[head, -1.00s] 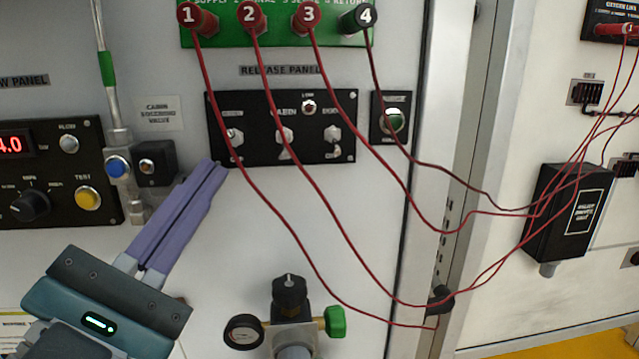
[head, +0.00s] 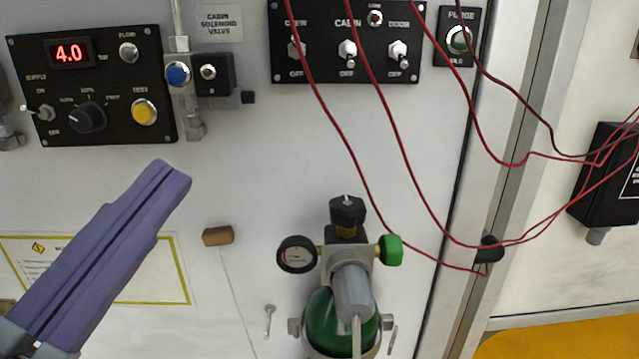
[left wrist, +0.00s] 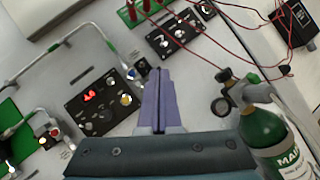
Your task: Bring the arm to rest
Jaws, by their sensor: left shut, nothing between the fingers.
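My left gripper (head: 168,178) comes in from the lower left in the head view. Its two purple fingers are pressed together with nothing between them. The fingertips are in front of the white wall panel, below the flow panel (head: 92,85) and left of the gas cylinder's regulator. In the left wrist view the shut fingers (left wrist: 158,78) point up, between the flow panel and the release panel (left wrist: 172,32). They appear apart from every fitting. My right gripper is not in view.
A green cylinder (head: 322,318) with a gauge (head: 297,254) and green knob (head: 391,250) stands at lower centre. Red leads (head: 408,165) hang across the right side towards a black box (head: 610,180). A brown block (head: 217,236) is on the wall.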

